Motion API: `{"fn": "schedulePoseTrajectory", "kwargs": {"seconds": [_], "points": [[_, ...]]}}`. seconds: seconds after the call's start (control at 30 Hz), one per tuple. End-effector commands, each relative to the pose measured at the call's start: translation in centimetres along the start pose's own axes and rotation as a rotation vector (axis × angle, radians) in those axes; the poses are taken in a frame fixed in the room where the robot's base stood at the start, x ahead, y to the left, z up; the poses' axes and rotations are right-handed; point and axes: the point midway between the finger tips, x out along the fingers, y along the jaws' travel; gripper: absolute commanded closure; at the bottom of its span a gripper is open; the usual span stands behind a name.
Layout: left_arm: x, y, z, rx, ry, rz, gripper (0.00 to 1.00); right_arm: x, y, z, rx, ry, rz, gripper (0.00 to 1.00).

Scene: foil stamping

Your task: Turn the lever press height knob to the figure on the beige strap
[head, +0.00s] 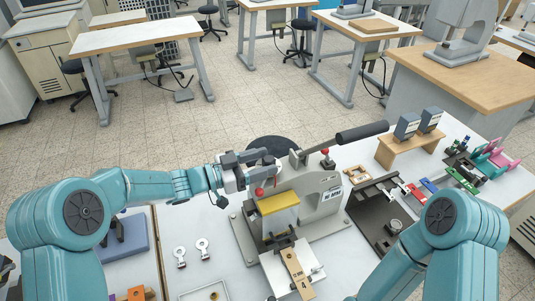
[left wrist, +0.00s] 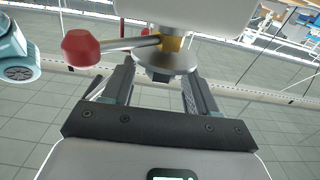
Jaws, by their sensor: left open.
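The lever press (head: 318,200) is grey, with a long black-gripped lever (head: 361,132) and a yellow block (head: 278,203) at its front. The beige strap (head: 297,273) lies at the front of the press and bears a dark figure that looks like 4. My left gripper (head: 266,170) is at the upper left of the press head. In the left wrist view its two fingers (left wrist: 160,84) are open on either side of a round grey knob (left wrist: 165,62); I cannot tell whether they touch it. A red-tipped rod (left wrist: 82,47) shows beside the knob. My right gripper is out of view.
A black tray (head: 372,222) and a wooden stand with two grey blocks (head: 409,144) are right of the press. Two metal tags (head: 203,247) and a blue pad (head: 127,240) lie to the left. The white table between the tags and press is clear.

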Motion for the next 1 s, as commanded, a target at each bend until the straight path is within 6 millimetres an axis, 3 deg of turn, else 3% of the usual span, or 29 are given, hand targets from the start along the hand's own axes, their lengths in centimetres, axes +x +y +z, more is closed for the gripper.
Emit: {"fn": "schedulePoseTrajectory", "kwargs": {"seconds": [0.2,0.47,0.6,0.63,1.0], "points": [[1.8,-0.1,-0.1,0.001,0.000,0.001,0.42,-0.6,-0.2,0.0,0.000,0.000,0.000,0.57],[1.9,-0.2,0.0,0.000,0.000,0.000,0.42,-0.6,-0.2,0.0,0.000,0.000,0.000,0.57],[1.9,-0.2,0.0,0.000,0.000,0.000,0.88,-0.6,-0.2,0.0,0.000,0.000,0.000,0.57],[1.9,-0.2,0.0,0.000,0.000,0.001,0.94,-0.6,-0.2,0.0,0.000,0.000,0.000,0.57],[1.9,-0.2,0.1,0.001,0.000,0.051,0.93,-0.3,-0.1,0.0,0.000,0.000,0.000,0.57]]}}
